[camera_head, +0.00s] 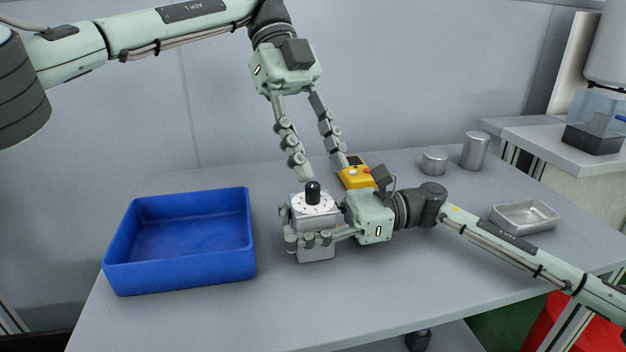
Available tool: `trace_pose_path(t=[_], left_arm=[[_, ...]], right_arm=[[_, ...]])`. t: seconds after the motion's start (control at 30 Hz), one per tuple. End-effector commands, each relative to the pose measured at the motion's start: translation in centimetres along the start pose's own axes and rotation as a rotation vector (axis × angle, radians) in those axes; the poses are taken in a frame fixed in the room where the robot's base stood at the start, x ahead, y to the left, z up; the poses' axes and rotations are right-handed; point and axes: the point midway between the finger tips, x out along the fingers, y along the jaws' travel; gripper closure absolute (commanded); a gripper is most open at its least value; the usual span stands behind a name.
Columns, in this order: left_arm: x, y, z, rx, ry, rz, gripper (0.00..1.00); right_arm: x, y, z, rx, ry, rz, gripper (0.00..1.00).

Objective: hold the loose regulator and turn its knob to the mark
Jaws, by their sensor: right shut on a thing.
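The regulator (317,252) is a silver-grey block with a white dial face on top and a black knob (313,190) standing up from it. It stands upright on the table. My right gripper (287,228) reaches in from the right and is shut on the regulator's body, with fingers on its near and far sides. My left gripper (322,172) points down from above, its fingers spread apart and empty. Its fingertips are above and slightly to the right of the knob. The mark on the dial is too small to make out.
A blue bin (180,270) stands at the left of the table (340,320). Two metal cylinders (473,151) (434,162) and a metal tray (525,216) are at the right. The front middle is clear.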

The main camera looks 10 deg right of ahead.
Motion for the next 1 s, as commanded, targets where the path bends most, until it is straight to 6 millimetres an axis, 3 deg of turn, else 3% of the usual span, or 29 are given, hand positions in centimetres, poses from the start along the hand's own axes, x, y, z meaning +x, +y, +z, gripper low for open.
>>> trace_pose_path(t=[0.2, 0.4, 0.57, 1.0], left_arm=[[-4.4, 0.6, -3.1, -0.007, -0.477, -0.033, 0.60], [-6.2, 0.7, -4.1, -0.007, -0.666, -0.066, 0.60], [-5.0, 0.6, -3.0, -0.006, -0.679, -0.068, 0.60], [1.4, 0.1, 2.1, -0.007, -0.675, -0.067, 0.60]], right_arm=[[0.0, 0.0, -0.1, 0.001, 0.002, 0.000, 1.00], [0.0, 0.0, -0.1, 0.001, 0.001, 0.000, 1.00], [0.0, 0.0, -0.1, 0.001, 0.001, 0.000, 1.00], [0.0, 0.0, -0.1, 0.000, 0.001, -0.001, 1.00]])
